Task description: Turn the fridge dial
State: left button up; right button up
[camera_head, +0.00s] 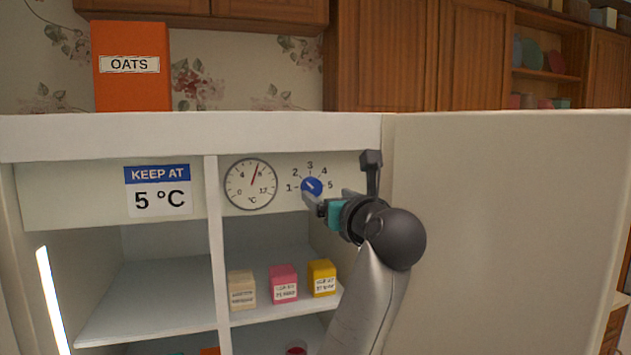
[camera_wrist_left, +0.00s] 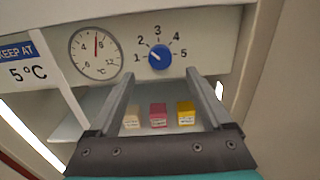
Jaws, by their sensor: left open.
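The fridge dial is a round blue knob (camera_head: 313,188) with a white mark, on the pale panel inside the open fridge. Numbers 1 to 5 arc around it, and the mark points up-left, between 1 and 2. The dial also shows in the left wrist view (camera_wrist_left: 160,60). My left gripper (camera_head: 309,201) is open in front of the panel, just below the dial. In the left wrist view its fingertips (camera_wrist_left: 160,77) are apart, with the dial just beyond and above the gap. Contact cannot be seen. My right gripper is not in view.
A thermometer (camera_head: 250,184) left of the dial has its red needle near 8. A sign (camera_head: 158,190) reads "KEEP AT 5 °C". Beige, pink and yellow boxes (camera_head: 283,284) stand on the shelf below. The fridge door (camera_head: 500,230) stands open at right. An oats box (camera_head: 131,80) is on top.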

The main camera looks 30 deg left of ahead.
aim_at(314, 186)
pick_arm(q)
jog(key=p+x, duration=0.2)
jog(key=x, duration=0.4)
jog(key=shift+w+a+r, duration=0.1)
jog(key=shift+a+r, duration=0.05)
jog(key=shift+a, duration=0.05)
jog(key=shift+x, duration=0.95)
grip_shut()
